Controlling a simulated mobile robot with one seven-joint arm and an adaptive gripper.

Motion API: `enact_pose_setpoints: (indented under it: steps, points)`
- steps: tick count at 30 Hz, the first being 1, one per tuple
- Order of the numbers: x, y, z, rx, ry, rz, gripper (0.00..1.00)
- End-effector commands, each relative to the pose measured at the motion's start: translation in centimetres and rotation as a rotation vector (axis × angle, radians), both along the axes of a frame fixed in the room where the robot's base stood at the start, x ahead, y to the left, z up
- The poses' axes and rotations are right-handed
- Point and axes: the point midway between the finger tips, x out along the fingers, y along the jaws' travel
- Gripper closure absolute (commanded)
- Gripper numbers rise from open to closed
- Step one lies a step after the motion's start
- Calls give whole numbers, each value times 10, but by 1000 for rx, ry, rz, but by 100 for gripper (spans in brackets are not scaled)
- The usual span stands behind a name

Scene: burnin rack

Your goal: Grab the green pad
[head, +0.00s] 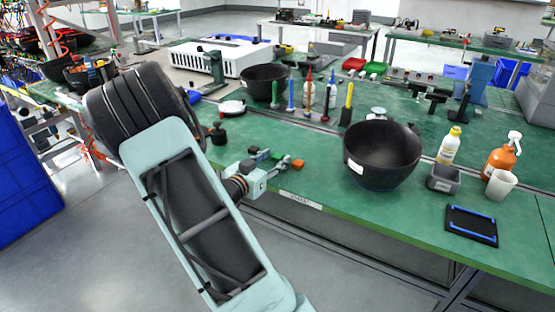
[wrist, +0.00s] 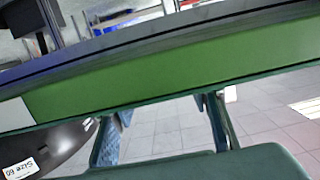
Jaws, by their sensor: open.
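A green work surface (head: 310,185) covers the long bench in the head view. It shows as a green band (wrist: 170,80) across the wrist view. I cannot pick out a separate green pad for certain. My gripper (head: 282,163) is at the bench's front edge, left of the large black bowl (head: 382,155). In the wrist view my gripper (wrist: 165,108) has its fingers apart, with nothing visible held between them.
A white bottle (head: 450,146), grey box (head: 443,179), orange spray bottle (head: 500,157), white cup (head: 499,185) and black tray (head: 471,225) stand right of the bowl. Upright coloured tools (head: 347,104) stand behind. Bare bench lies between my gripper and the bowl.

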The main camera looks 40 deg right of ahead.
Motion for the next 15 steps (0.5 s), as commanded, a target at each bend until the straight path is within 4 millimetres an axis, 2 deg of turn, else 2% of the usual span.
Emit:
enact_pose_setpoints:
  steps: [6,14,15]
  points:
    - [0,-1,0,0,0,0,57]
    - [0,-1,0,0,1,0,86]
    - [0,-1,0,0,1,0,86]
